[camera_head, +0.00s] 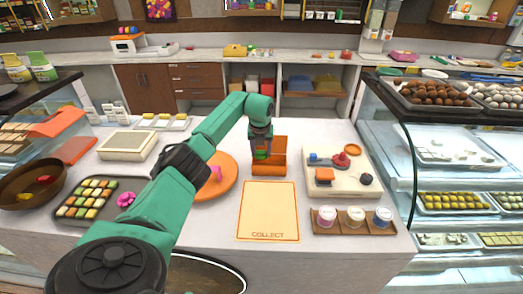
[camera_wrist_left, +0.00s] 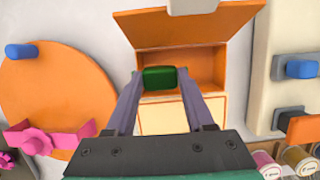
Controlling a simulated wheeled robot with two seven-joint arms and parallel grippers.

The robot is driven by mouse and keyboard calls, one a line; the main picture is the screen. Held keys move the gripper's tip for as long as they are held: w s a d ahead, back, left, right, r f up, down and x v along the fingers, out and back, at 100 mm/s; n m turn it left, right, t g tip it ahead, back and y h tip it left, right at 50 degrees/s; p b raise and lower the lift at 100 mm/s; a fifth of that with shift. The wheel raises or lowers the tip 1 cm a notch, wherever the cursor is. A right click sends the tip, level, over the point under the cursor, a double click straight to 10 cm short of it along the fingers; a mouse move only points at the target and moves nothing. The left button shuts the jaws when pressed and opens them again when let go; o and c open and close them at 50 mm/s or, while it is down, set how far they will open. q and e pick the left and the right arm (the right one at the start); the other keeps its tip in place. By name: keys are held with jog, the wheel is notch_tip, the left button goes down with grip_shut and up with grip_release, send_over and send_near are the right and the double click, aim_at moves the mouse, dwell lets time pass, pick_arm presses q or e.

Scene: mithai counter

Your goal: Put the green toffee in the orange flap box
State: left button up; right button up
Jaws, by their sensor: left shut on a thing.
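The orange flap box (camera_head: 270,170) stands on the counter behind the collect mat, and its flap is raised. In the left wrist view the box (camera_wrist_left: 207,68) opens toward me, with the flap (camera_wrist_left: 185,25) tilted up at the far side. My left gripper (camera_head: 261,152) is at the box and shut on the green toffee (camera_head: 261,155). In the left wrist view the dark green toffee (camera_wrist_left: 159,78) sits between the fingertips (camera_wrist_left: 159,76), over the box's near left part. I cannot tell how far it is below the rim. My right gripper is not in view.
An orange round board (camera_head: 222,183) lies left of the box, with a pink sweet (camera_head: 215,173) on it. A pale board (camera_head: 340,185) with small items stands to the right. The collect mat (camera_head: 268,210) is bare. A sweets tray (camera_head: 88,199) is at the left.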

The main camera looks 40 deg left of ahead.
pick_arm(q)
jog(key=shift+f+b, duration=0.4)
jog(key=shift+f, duration=0.25)
dwell(0.4)
jog(key=o, duration=1.4)
notch_tip(320, 180, up, 7)
jog(key=p, duration=0.5)
jog(key=shift+r+p, duration=0.1)
jog(key=shift+p, duration=0.3)
